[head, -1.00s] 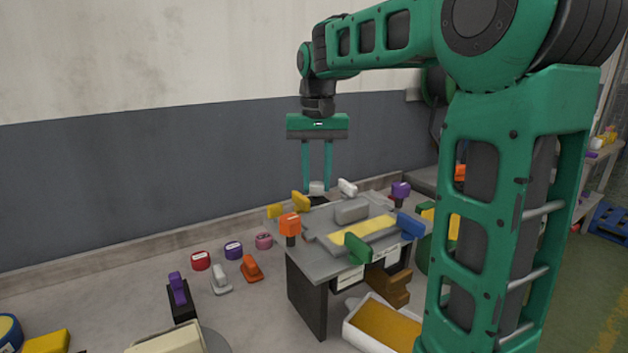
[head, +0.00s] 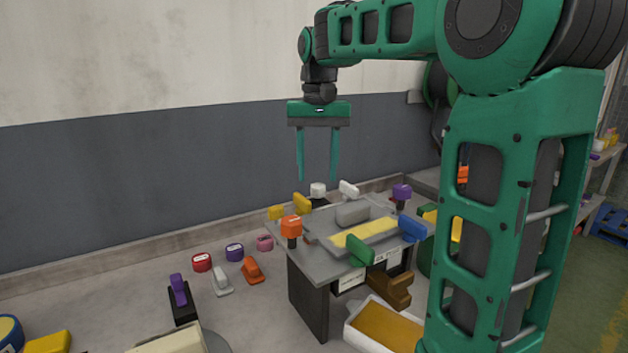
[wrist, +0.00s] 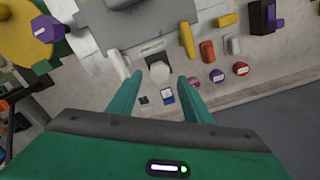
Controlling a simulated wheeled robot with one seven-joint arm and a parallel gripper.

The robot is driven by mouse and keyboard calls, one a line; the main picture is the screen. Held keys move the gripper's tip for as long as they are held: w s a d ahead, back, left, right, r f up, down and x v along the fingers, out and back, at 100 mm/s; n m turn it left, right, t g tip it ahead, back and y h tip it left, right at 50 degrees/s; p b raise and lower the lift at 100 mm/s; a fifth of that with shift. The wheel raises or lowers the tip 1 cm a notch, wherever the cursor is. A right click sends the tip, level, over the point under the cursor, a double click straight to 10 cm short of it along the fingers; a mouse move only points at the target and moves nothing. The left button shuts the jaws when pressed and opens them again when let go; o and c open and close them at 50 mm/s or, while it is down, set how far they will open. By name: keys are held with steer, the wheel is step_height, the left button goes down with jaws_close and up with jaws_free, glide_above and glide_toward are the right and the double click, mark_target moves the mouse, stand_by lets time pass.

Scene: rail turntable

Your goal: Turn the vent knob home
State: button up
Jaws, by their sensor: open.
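A white knob (head: 318,190) stands at the back edge of the grey table (head: 345,268), on a dark mount. In the wrist view the white knob (wrist: 158,72) shows between my fingertips and beyond them, with nothing gripped. My gripper (head: 317,178) is open and empty, pointing down, with its tips a little above the knob. The wrist view shows the open fingers of my gripper (wrist: 160,79) on either side. I cannot read a vent label, so I cannot confirm which knob is the vent knob.
Close by are yellow handles (head: 302,203), a white lever (head: 348,188), an orange knob (head: 291,227), a purple knob (head: 402,193), a green handle (head: 359,249) and a blue handle (head: 411,229). The wall (head: 150,180) stands behind. The air around my gripper is clear.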

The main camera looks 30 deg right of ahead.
mark_target(317, 185)
step_height(317, 185, up, 8)
steer(key=shift+f, duration=0.15)
stand_by(0.6)
